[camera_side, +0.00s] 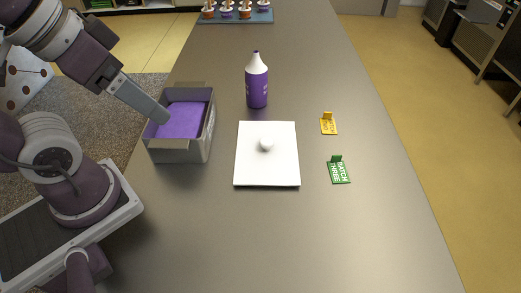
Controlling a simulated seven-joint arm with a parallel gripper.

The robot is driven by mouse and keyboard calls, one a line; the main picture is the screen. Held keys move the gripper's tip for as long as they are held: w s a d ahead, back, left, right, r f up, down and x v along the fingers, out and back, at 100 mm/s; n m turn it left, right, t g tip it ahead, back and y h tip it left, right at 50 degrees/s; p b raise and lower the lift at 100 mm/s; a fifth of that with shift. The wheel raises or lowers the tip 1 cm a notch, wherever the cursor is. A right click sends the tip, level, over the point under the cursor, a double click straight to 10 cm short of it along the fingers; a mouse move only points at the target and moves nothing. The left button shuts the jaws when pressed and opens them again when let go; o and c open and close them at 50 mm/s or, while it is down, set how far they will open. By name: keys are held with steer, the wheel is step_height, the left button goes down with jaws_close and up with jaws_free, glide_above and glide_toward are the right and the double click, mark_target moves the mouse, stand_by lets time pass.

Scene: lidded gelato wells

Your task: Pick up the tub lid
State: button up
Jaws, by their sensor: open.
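The tub lid (251,167) is a white square slab with a small round white knob (267,144) at its middle. It lies flat on the grey counter in the middle of the view. An open-topped grey tub (180,149) stands to its left, with a purple filling inside. My gripper (163,116) reaches in from the upper left and ends over the tub's left side. It is open, seen edge-on, apart from the lid and to its left. I cannot tell whether its tip touches the purple filling.
A purple bottle (257,87) with a white cone top stands behind the lid. A yellow card (328,127) and a green card (339,173) are to its right. A blue tray (236,17) with several cups sits at the far end. The front counter is clear.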

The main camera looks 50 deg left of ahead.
steer(key=c, duration=0.5)
steer(key=n+g, duration=0.6)
steer(key=n, duration=1.2)
glide_above(266, 140)
steer(key=f, duration=1.3)
steer(key=shift+s+a+f, duration=0.15)
steer(key=shift+s+f, duration=0.15)
steer(key=shift+s, duration=0.05)
steer(key=f, duration=0.7)
steer(key=shift+w+d+f, duration=0.15)
steer(key=shift+w+d, duration=0.05)
steer(key=shift+w, duration=0.2)
